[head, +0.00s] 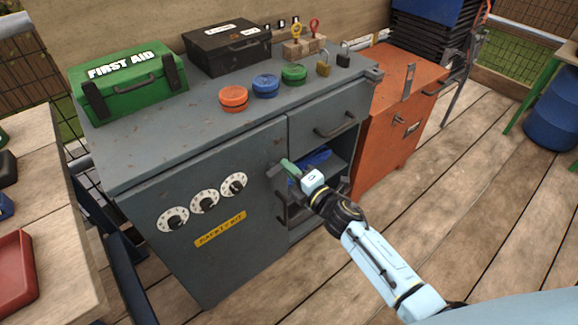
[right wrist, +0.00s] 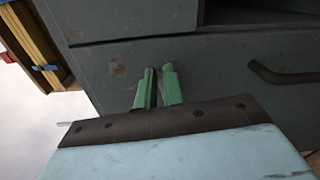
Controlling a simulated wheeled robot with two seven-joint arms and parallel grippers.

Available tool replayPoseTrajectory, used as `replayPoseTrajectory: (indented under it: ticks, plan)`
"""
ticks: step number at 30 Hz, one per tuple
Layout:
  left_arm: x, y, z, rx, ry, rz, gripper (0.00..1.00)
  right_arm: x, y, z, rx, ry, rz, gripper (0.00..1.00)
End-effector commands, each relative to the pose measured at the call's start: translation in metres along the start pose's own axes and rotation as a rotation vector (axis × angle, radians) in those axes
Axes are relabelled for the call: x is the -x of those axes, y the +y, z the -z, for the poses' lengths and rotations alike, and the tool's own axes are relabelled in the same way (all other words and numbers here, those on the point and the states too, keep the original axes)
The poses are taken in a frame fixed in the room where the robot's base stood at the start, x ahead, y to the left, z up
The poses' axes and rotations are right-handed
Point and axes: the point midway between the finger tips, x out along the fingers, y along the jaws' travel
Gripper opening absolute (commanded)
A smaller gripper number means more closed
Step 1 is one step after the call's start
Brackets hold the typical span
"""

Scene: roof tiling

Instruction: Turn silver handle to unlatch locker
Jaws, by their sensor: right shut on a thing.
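The grey locker (head: 240,270) stands in the middle of the head view, with three white dials (head: 204,202) and a yellow label (head: 220,230) on its door. A small grey metal piece, apparently the silver handle (head: 272,171), shows at the door's upper right edge. My right gripper (head: 287,166) is at this piece, its green fingers shut on it. The fingers hide most of the handle, so its turn angle is unclear. In the right wrist view the green fingertips (right wrist: 158,88) are close together against the grey front. My left gripper is out of view.
An open compartment with a blue item (head: 316,158) lies right of the door, below a drawer with a dark handle (head: 335,125). An orange cabinet (head: 385,140) stands to the right. A green first aid box (head: 130,88) and several coloured discs sit on top.

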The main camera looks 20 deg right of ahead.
Motion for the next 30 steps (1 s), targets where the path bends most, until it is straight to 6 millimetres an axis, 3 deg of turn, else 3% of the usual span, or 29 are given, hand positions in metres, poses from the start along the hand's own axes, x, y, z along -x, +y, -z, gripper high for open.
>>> replayPoseTrajectory:
  ticks: [9,26,27,30]
  plan:
    - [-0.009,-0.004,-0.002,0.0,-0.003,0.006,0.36,0.0,-0.003,0.0,-0.13,0.0,0.0,0.0]
    - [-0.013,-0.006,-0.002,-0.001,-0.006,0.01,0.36,0.0,-0.004,0.001,-0.16,0.0,0.0,0.0]
    - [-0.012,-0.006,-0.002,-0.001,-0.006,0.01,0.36,0.0,-0.004,0.001,-0.16,0.0,0.0,0.12]
    - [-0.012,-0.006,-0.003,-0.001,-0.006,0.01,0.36,0.0,-0.004,0.001,-0.159,0.0,0.0,0.25]
